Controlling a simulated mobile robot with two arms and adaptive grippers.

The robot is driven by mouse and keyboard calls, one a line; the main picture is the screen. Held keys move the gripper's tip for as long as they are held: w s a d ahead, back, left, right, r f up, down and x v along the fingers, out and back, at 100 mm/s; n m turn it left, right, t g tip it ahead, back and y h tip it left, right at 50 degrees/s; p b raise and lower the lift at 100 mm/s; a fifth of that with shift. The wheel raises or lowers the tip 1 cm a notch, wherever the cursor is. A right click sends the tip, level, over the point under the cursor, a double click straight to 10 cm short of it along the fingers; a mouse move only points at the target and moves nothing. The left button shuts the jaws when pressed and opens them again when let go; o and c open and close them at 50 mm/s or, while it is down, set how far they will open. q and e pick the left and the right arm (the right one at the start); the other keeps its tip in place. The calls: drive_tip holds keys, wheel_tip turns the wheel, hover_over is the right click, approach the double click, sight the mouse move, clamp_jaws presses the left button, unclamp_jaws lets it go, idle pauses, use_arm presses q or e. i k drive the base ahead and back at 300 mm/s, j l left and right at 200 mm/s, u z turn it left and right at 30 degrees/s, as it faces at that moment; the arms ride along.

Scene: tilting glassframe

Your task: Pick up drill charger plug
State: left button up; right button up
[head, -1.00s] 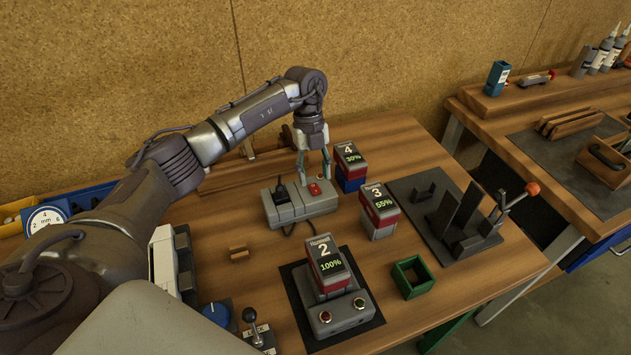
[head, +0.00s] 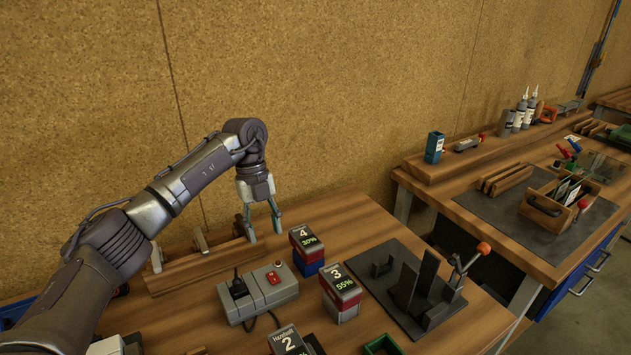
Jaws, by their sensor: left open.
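The black plug (head: 238,286) sits upright in the left part of a grey power strip (head: 258,298) on the wooden bench. A dark cable runs from near the strip's front side. A red switch (head: 273,278) is on the strip's right part. My left gripper (head: 263,228) is open and empty, fingers pointing down, above and behind the strip, apart from the plug. My right gripper is not in view.
Battery packs marked 4 (head: 306,247), 3 (head: 342,287) and 2 (head: 288,342) stand right of and in front of the strip. A wooden rack (head: 201,262) lies behind it. A black fixture (head: 426,290) stands further right.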

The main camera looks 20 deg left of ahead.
sight(239, 290)
drive_tip(key=k+l, duration=0.5)
drive_tip(key=k, duration=0.15)
drive_tip(key=k+l, duration=0.5)
drive_tip(key=k, duration=0.2)
